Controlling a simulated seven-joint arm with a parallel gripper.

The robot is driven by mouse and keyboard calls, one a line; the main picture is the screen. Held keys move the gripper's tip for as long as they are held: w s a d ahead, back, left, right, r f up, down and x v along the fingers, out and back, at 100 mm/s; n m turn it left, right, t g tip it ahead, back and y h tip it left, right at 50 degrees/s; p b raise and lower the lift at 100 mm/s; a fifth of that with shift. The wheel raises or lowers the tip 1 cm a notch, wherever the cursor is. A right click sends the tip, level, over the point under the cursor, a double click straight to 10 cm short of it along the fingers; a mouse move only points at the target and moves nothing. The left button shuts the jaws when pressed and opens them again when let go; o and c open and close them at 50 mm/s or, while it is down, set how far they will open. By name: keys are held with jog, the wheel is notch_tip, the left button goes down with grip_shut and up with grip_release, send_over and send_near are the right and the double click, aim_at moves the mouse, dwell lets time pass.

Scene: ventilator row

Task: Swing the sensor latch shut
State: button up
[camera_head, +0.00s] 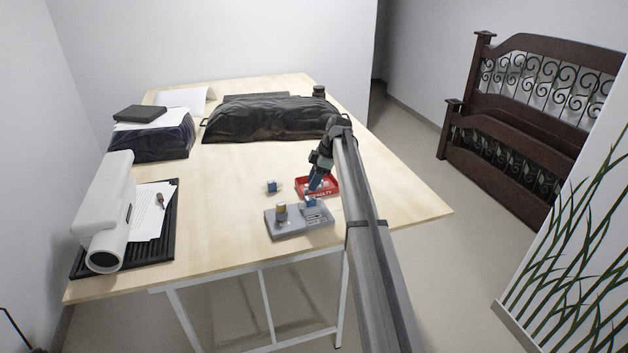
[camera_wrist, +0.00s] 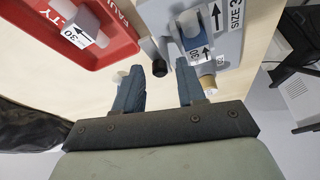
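A grey fixture (camera_head: 300,231) stands near the table's front edge; it also fills the upper right of the wrist view (camera_wrist: 229,47). A blue and white sensor block labelled 30 (camera_wrist: 196,37) sits in it. A dark-tipped peg (camera_wrist: 160,68), perhaps the latch handle, stands left of the block; I cannot tell the latch's exact angle. A tan knob (camera_head: 281,208) stands on the fixture and shows in the wrist view (camera_wrist: 208,82). My gripper (camera_wrist: 160,78) is open, its blue fingers apart near the fixture, with nothing gripped. In the head view my gripper (camera_head: 313,190) partly hides the fixture.
A red tray (camera_head: 331,182) marked FAULTY stands behind the fixture; the wrist view shows another block labelled 30 in it (camera_wrist: 78,33). A small blue and white block (camera_head: 272,187) lies left of the tray. A white machine (camera_head: 107,205) stands left. The table between is clear.

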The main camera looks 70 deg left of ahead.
grip_shut()
jog(key=shift+d+m, duration=0.1)
jog(key=shift+m, duration=0.2)
jog(key=m, duration=0.1)
jog(key=m+y, duration=0.1)
jog(key=shift+s+d+m, duration=0.1)
jog(key=shift+d+m, duration=0.2)
jog(key=shift+d, duration=0.1)
jog(key=m, duration=0.1)
jog(key=m+y, duration=0.1)
jog(key=m+t, duration=0.1)
jog(key=shift+s+d+m, duration=0.3)
jog(key=shift+d, duration=0.1)
jog(key=m, duration=0.1)
jog(key=m+t+y, duration=0.1)
jog(key=m, duration=0.1)
jog(key=s+m+t, duration=0.1)
jog(key=m, duration=0.1)
jog(key=shift+d, duration=0.4)
jog(key=m+t, duration=0.1)
jog(key=m, duration=0.2)
jog(key=s+m+t, duration=0.1)
jog(key=m, duration=0.2)
jog(key=shift+s, duration=0.1)
